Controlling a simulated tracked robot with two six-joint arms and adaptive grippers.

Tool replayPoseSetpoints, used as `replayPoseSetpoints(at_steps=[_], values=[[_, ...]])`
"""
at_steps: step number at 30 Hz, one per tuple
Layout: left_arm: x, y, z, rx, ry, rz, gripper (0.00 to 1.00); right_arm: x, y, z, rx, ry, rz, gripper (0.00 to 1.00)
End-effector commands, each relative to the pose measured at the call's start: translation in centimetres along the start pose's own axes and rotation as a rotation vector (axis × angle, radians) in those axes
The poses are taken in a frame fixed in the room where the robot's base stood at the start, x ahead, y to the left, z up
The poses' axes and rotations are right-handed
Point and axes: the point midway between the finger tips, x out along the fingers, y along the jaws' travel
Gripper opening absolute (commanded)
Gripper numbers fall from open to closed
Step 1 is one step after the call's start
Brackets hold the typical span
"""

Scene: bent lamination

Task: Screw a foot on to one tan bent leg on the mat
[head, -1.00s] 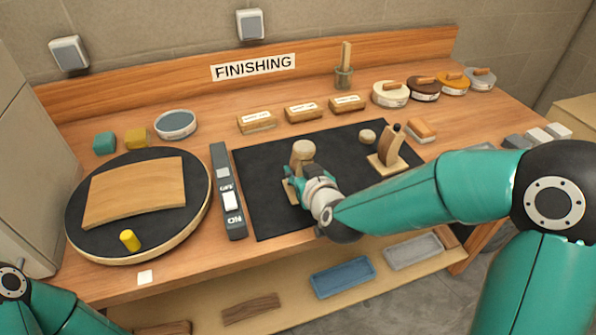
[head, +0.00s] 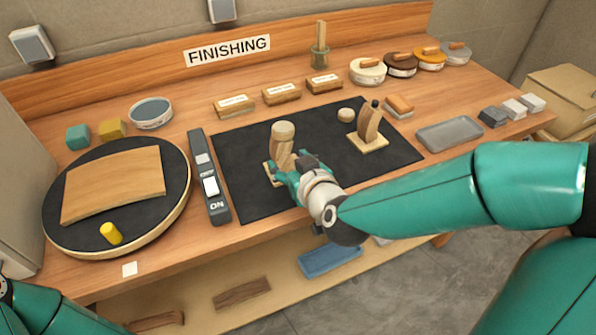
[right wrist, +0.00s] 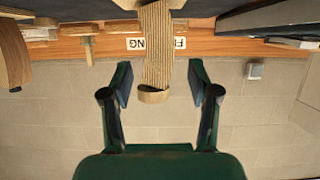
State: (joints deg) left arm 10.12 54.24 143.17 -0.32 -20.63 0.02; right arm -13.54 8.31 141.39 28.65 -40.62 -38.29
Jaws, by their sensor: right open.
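One tan bent leg (head: 282,150) stands on the black mat (head: 240,150) in a light wooden base, with a round pale foot (head: 283,129) on its top end. My right gripper (head: 296,172) is beside this leg, below the foot. In the right wrist view, the gripper (right wrist: 160,82) is open, with the leg (right wrist: 157,45) between its fingers, apart from both. A second bent leg (head: 369,122) stands in its base to the right, with a dark stud on top. A loose round foot (head: 346,115) lies near it. My left gripper is out of view.
A round turntable (head: 180,205) with a curved wood panel is at left, beside a switch strip (head: 207,175). Labelled blocks (head: 281,94) and several round tins (head: 368,71) line the back. A grey tray (head: 450,134) lies right of the mat. The mat's front left is clear.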

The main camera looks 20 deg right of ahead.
Motion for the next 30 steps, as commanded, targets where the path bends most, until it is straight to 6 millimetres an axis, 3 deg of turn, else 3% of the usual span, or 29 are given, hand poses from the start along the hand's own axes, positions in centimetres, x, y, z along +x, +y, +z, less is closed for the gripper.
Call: replayPoseSetpoints(at_steps=[4, 10, 30], values=[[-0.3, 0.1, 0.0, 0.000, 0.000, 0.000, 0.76, -3.4, 0.0, -0.2, 0.000, 0.003, -0.002, 0.61], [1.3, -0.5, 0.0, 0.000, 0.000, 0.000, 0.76, -4.7, 0.0, 0.1, 0.000, 0.003, 0.001, 0.61], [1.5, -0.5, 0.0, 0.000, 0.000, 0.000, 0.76, -5.3, 0.0, 0.0, -0.001, -0.001, 0.000, 0.61]])
